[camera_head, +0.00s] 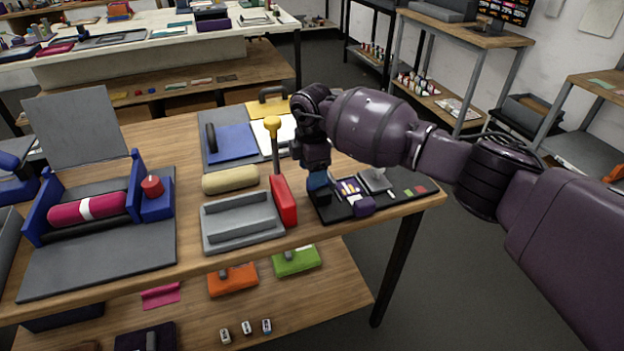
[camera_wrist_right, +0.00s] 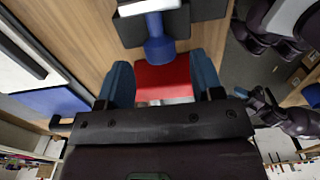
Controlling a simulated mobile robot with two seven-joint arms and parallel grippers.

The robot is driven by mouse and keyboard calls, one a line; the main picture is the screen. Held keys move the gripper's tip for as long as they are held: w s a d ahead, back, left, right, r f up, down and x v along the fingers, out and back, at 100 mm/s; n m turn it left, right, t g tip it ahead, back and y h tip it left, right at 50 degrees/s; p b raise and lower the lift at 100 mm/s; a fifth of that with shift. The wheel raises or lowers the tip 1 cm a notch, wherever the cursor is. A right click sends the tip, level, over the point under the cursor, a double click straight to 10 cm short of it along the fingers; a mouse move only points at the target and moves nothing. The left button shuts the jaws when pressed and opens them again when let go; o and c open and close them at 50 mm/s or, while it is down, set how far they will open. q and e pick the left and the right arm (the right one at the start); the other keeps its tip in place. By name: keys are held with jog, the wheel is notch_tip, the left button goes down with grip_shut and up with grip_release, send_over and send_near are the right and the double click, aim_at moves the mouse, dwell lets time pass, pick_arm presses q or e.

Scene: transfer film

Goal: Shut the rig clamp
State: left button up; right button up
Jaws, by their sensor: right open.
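A grey fixture (camera_head: 240,222) stands near the table's front edge. At its right end is a red block (camera_head: 283,201), with an upright lever behind it carrying a yellow knob (camera_head: 272,124). This looks like the clamp, its lever raised, though no label confirms it. My right gripper (camera_head: 319,188) is just right of the red block, over a black tray (camera_head: 338,212). In the right wrist view its two blue fingers are apart, and a red surface (camera_wrist_right: 163,78) shows between them. I cannot tell whether they touch anything. My left gripper is out of view.
A rig with blue brackets (camera_head: 137,170), a magenta roll (camera_head: 88,208) and a red knob (camera_head: 152,187) stands at the left. A tan roll (camera_head: 230,179) lies behind the grey fixture. A blue panel (camera_head: 231,142) lies further back. Bare wood shows along the front edge.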

notch_tip(320, 180, down, 3)
jog(key=shift+r, duration=0.1)
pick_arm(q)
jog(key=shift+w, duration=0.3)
pick_arm(e)
jog(key=shift+f, duration=0.2)
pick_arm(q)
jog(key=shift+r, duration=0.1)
pick_arm(e)
jog(key=shift+c, duration=0.3)
